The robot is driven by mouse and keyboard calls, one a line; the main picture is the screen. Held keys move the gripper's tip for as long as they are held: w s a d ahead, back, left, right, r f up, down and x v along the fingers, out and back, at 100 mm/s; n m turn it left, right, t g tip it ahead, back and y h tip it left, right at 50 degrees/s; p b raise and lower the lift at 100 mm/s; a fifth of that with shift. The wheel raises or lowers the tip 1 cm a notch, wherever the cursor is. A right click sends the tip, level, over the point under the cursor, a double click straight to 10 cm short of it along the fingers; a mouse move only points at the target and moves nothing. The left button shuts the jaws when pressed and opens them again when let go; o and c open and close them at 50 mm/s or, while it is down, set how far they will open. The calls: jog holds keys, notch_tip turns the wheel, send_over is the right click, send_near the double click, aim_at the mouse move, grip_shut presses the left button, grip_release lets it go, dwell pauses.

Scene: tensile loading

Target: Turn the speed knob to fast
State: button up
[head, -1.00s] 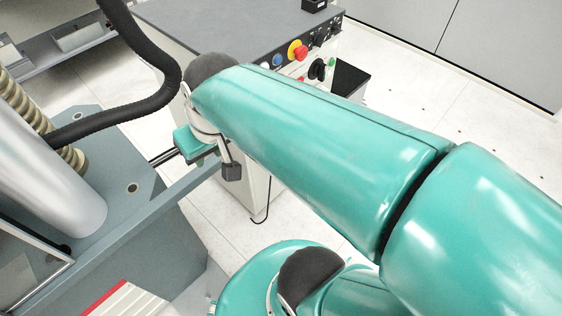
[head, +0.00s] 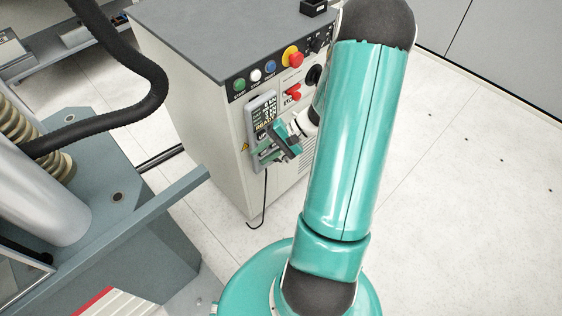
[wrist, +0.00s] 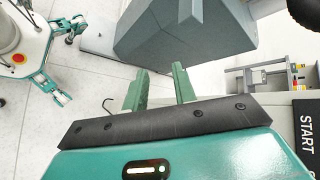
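The control cabinet (head: 185,85) stands at the upper middle of the head view. Its front panel carries small black knobs (head: 317,45) at the upper right and a larger black knob (head: 312,76) lower down, partly behind my arm. I cannot tell which knob sets speed, as the labels are too small. My gripper (head: 268,155) is in front of the cabinet, near the lit display unit, to the left of and below the knobs. In the wrist view my gripper (wrist: 160,88) has its two green fingers apart, with nothing between them.
Green, white and blue buttons (head: 270,67), a red stop button (head: 292,57) and a red switch (head: 292,93) share the panel. The display unit (head: 264,115) hangs on the front. A grey machine (head: 150,235) stands left. Floor is clear at right.

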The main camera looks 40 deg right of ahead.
jog(key=s+d+f+m+t, duration=0.3)
jog(key=d+f+m+t, duration=0.35)
jog(key=f, duration=0.45)
jog(key=m+t+h, duration=0.7)
jog(key=m+h, duration=0.2)
jog(key=h, duration=0.1)
send_near(276, 160)
jog(key=w, duration=0.7)
jog(key=shift+w+d+f, duration=0.25)
jog(key=shift+d+f, duration=0.1)
jog(key=shift+f, duration=0.1)
jog(key=shift+c, duration=0.5)
grip_shut()
